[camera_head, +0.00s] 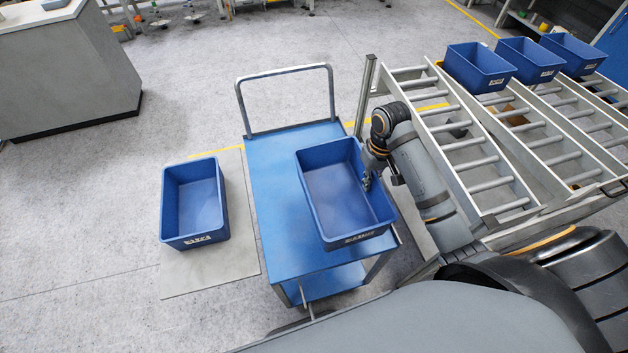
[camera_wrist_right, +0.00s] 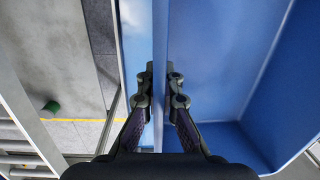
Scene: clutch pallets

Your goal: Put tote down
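A blue tote (camera_head: 331,190) is at the cart's right half, upright, empty and slightly turned. Whether its base touches the cart top I cannot tell. The blue cart (camera_head: 270,190) has a grey push handle at its far end. My right gripper (camera_head: 367,183) is at the tote's right wall. In the right wrist view, the fingers of this gripper (camera_wrist_right: 160,85) sit on both sides of the tote wall (camera_wrist_right: 160,50), close against it. My left gripper is not in view.
Another empty blue tote (camera_head: 194,205) stands on a grey mat (camera_head: 209,273) left of the cart. A roller rack (camera_head: 470,150) is on the right, with blue totes (camera_head: 480,68) at its far end. A grey counter (camera_head: 66,75) stands far left. The cart's left half is clear.

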